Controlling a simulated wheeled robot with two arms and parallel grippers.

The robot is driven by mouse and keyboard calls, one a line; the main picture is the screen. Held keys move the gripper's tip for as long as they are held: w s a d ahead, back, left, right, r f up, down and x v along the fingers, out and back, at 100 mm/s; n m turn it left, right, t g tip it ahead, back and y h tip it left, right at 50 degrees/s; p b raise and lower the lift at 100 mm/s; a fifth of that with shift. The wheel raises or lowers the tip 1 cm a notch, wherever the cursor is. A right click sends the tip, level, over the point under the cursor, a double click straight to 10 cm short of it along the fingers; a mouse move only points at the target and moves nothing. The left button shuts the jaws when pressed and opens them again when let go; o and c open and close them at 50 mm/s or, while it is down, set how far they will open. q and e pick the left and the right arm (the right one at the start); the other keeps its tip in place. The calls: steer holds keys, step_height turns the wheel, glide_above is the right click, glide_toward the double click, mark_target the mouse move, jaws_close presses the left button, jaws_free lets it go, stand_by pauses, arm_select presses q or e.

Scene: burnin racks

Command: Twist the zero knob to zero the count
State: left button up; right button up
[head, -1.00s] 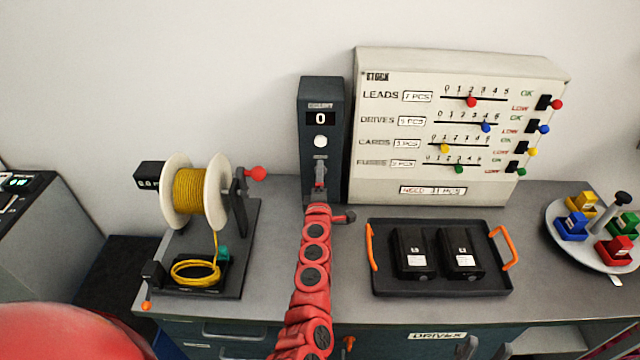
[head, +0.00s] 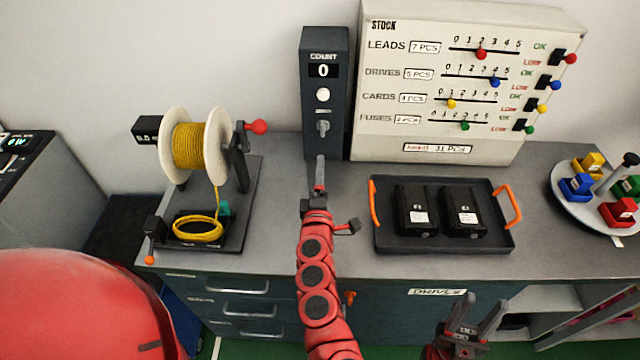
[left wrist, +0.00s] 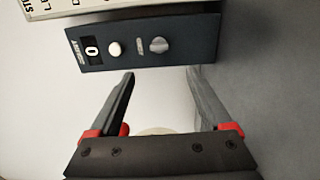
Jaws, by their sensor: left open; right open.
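The dark count box (head: 312,60) stands against the wall, and its display reads 0. Below the display are a round white button (head: 323,95) and the grey zero knob (head: 322,127). My left gripper (head: 320,160) is in front of and below the knob, apart from it. In the left wrist view my left gripper (left wrist: 160,73) is open and empty, and the knob (left wrist: 159,45) shows clear just beyond the fingertips. My right gripper (head: 477,312) is open and empty at the lower right, in front of the cabinet.
A white stock board (head: 470,80) stands right of the box. A black tray (head: 445,245) with two black drives lies on the bench. A yellow wire spool (head: 188,146) is on the left. A round tray (head: 561,208) of coloured blocks is far right.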

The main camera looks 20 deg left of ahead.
arm_select(q)
steer(key=shift+v, duration=1)
